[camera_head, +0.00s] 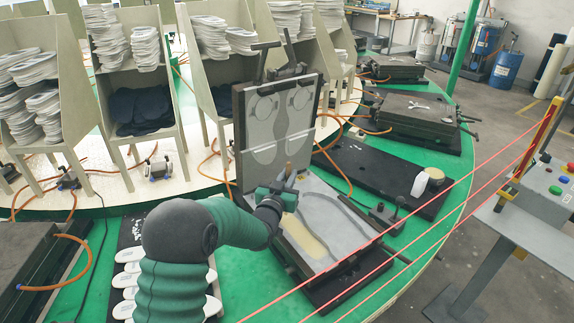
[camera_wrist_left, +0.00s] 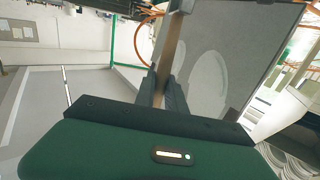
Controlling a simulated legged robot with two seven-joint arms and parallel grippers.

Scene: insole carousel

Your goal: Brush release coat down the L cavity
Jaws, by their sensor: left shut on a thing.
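An open mold stands on the green carousel. Its grey lid (camera_head: 278,120) is raised and shows two insole shapes. Its lower half (camera_head: 350,262) lies flat with two insole cavities. The left cavity (camera_head: 304,237) shows a pale yellow area toward its near end; the right cavity (camera_head: 335,218) is plain grey. My left gripper (camera_head: 284,184) is over the far left part of the lower half, shut on a brush with a wooden handle (camera_wrist_left: 172,45). The gripper fingers (camera_wrist_left: 165,92) clasp it in the wrist view. The brush's bristles are hidden. My right gripper is not in view.
Bins with stacked insoles (camera_head: 210,35) stand behind the mold. Red beams and a control panel (camera_head: 553,200) are at the right.

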